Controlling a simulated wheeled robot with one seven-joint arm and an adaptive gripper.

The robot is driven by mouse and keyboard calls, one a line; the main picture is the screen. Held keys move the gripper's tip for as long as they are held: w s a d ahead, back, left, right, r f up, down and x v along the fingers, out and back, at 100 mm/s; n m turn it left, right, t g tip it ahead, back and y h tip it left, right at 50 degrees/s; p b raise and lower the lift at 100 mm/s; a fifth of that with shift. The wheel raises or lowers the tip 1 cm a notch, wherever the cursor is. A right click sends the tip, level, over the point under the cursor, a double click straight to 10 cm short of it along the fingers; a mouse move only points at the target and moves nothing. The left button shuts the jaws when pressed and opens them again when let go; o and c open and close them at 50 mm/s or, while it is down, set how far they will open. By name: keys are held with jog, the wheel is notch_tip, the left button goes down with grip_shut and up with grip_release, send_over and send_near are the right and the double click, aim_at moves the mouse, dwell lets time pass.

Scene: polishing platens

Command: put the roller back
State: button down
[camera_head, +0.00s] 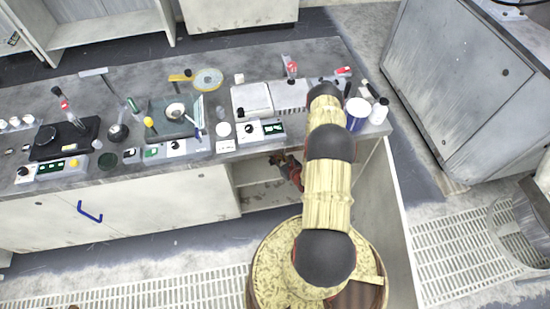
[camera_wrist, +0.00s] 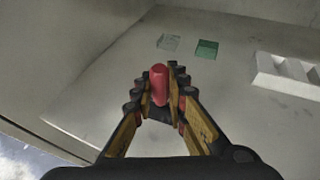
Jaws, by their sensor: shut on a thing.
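My gripper (camera_wrist: 158,88) is shut on a red, round-ended cylinder, which looks like the roller (camera_wrist: 159,82). The roller stands up between the two fingertips in the wrist view; its lower part is hidden by the fingers. In the head view my gripper (camera_head: 277,160) is low at the front of the bench, in the mouth of an open cabinet bay (camera_head: 253,197). The roller cannot be made out clearly there.
In the wrist view, a pale surface carries a green square (camera_wrist: 207,49), a grey square (camera_wrist: 168,42) and a white slotted block (camera_wrist: 288,77) at right. The crowded worktop (camera_head: 225,60) is above the bay. A white container (camera_head: 357,114) stands near its right end.

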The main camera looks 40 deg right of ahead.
jog(key=shift+f, duration=0.3)
jog(key=shift+f, duration=0.15)
jog(key=c, duration=1.9)
grip_release()
jog(key=shift+o, duration=0.7)
jog(key=shift+r, duration=0.2)
jog(key=shift+s+r, duration=0.15)
jog(key=shift+s, duration=0.1)
jog(key=p+v, duration=0.3)
jog(key=v, duration=0.8)
jog(key=shift+s, duration=0.15)
jog(key=shift+a, duration=0.1)
